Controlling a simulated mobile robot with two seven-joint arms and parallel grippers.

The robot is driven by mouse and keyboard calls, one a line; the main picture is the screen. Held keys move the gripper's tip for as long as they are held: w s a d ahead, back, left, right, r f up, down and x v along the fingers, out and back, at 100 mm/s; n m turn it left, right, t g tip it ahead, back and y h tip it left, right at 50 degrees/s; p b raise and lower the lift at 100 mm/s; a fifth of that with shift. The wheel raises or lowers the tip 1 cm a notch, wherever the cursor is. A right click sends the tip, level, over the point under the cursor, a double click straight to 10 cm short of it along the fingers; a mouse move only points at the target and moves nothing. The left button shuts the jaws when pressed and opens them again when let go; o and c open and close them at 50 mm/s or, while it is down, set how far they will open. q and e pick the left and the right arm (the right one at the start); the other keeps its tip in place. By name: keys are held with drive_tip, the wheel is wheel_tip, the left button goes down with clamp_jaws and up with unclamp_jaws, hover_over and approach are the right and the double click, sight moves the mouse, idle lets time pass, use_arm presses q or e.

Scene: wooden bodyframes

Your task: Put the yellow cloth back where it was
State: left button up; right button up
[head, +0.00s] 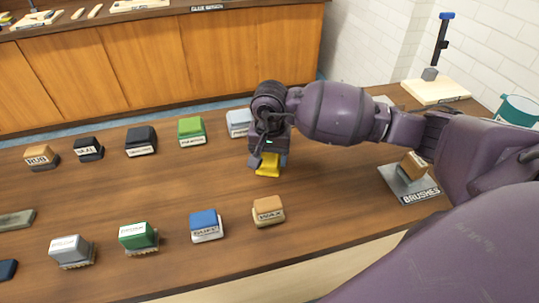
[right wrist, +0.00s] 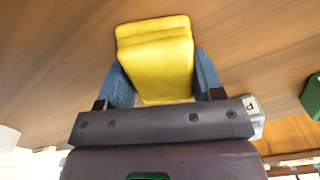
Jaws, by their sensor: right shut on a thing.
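The yellow cloth (head: 268,164) is a small folded block, held at the tip of my right gripper (head: 268,158) over the middle of the wooden table. In the right wrist view the yellow cloth (right wrist: 155,58) sits between the two blue fingers of my right gripper (right wrist: 158,82), which is shut on it. Wood surface shows behind it in that view. I cannot tell whether the cloth touches the table. My left gripper is not in view.
On the table (head: 330,215), a back row holds orange, black, dark, green (head: 191,131) and light blue blocks. A front row holds grey, green, blue (head: 206,225) and orange (head: 268,210) blocks. A brushes tray (head: 392,180) lies at right. The table between the rows is clear.

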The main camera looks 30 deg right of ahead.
drive_tip(key=o, duration=0.9)
drive_tip(key=shift+c, duration=0.2)
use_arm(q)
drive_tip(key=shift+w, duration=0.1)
use_arm(e)
drive_tip(key=shift+r, duration=0.35)
wheel_tip(320, 180, up, 12)
drive_tip(key=shift+f, duration=0.2)
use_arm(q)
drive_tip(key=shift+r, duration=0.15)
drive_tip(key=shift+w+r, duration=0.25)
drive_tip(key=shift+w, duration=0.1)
